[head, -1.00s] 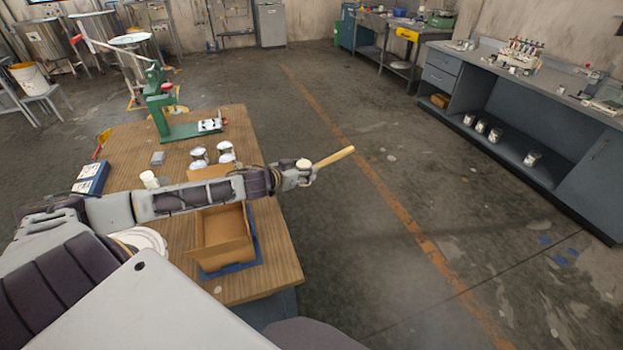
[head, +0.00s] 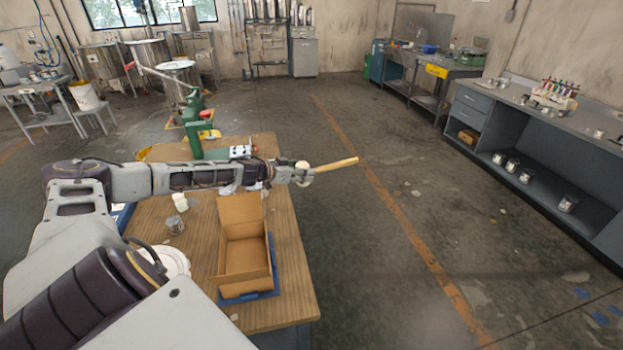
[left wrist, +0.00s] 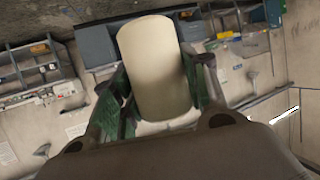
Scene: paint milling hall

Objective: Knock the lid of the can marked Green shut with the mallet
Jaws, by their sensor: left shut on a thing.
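My left gripper (head: 292,172) is shut on the mallet, high over the far right part of the wooden table. The mallet's wooden handle (head: 336,165) points right, past the table edge. Its pale head (head: 303,174) is at the fingers. In the left wrist view the cream cylindrical mallet head (left wrist: 155,65) sits between the fingers. Cans (head: 228,189) on the table are mostly hidden behind my left forearm. No marking Green can be read, and I cannot tell how its lid sits. My right gripper is not in view.
An open cardboard box (head: 243,255) stands on a blue tray (head: 250,294) on the wooden table (head: 290,300). A green press (head: 194,125) stands at the table's far end. A small clear jar (head: 175,225) and white container (head: 180,202) are left.

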